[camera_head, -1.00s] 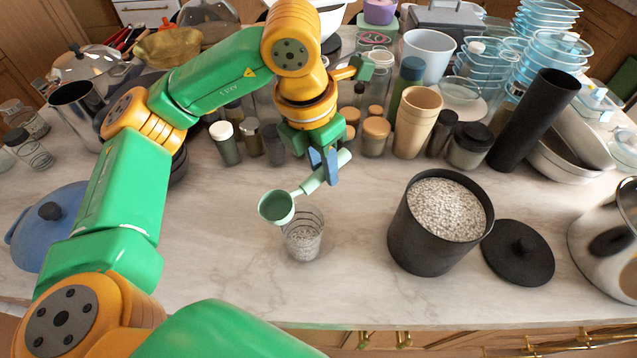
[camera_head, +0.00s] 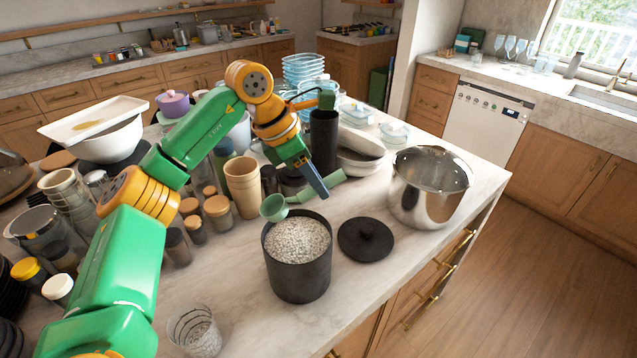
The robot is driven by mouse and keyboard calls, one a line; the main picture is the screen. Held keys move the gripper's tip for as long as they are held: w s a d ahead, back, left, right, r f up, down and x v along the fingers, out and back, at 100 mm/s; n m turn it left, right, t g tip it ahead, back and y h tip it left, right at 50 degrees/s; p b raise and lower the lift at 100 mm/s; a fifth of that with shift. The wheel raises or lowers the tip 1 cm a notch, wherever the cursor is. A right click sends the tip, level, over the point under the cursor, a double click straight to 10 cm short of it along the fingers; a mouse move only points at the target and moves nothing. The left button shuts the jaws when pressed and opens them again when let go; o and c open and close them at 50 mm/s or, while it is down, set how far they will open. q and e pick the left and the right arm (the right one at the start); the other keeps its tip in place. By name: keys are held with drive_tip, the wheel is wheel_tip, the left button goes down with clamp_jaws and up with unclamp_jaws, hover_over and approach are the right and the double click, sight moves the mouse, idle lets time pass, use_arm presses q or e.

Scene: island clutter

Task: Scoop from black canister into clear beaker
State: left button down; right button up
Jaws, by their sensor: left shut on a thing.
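The black canister (camera_head: 301,278) stands open on the marble island, filled with pale grainy contents (camera_head: 297,241). Its black lid (camera_head: 366,239) lies flat to its right. The clear beaker (camera_head: 196,335) stands at the lower left near the picture's bottom edge, with some pale grains in it. My left gripper (camera_head: 318,186) is shut on the handle of a green scoop (camera_head: 275,207). The scoop's bowl is at the canister's far left rim, seemingly above it; I cannot tell what is in the bowl. My right gripper is not in view.
A steel pot (camera_head: 428,190) stands right of the lid. A tan cup (camera_head: 243,185), several jars and a tall black cylinder (camera_head: 323,143) crowd behind the canister. The marble between beaker and canister is clear. The island's edge runs close in front.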

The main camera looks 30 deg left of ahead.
use_arm(q)
wheel_tip(320, 180, down, 11)
drive_tip(key=b, duration=0.8)
drive_tip(key=shift+r, duration=0.15)
idle(1.4)
drive_tip(key=shift+d+r+p, duration=0.1)
drive_tip(key=shift+r+p, duration=0.55)
drive_tip(key=shift+p, duration=0.2)
idle(0.4)
